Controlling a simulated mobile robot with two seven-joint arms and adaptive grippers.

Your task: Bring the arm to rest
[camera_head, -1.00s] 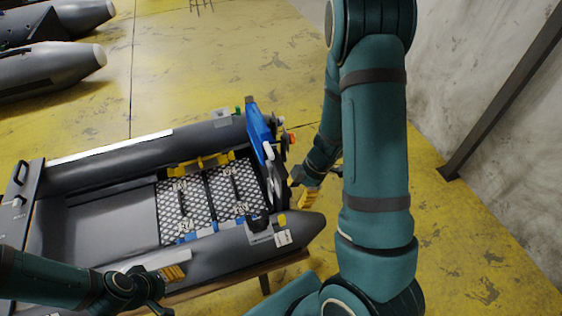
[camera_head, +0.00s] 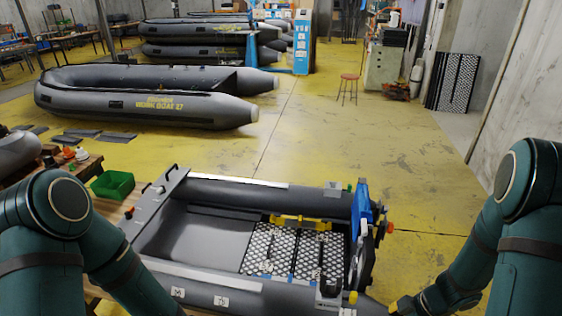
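My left arm (camera_head: 105,255) comes in from the left and bends down past the bottom edge, so its gripper is out of view. My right arm (camera_head: 480,255) reaches down and inward from the right edge. My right gripper (camera_head: 400,304) shows only in part at the bottom edge, just right of the boat's near end; its fingers are too cut off to tell whether they are open or shut. Nothing held shows in it. The grey inflatable boat (camera_head: 250,187) lies in front of me, with a patterned floor panel (camera_head: 268,250) inside and a blue board (camera_head: 362,212) at its right end.
A green bin (camera_head: 112,184) stands on a wooden table at the left. More grey boats (camera_head: 150,97) lie behind. A red stool (camera_head: 348,85) and a cabinet (camera_head: 386,60) stand farther back. The yellow floor (camera_head: 330,150) behind the boat is clear.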

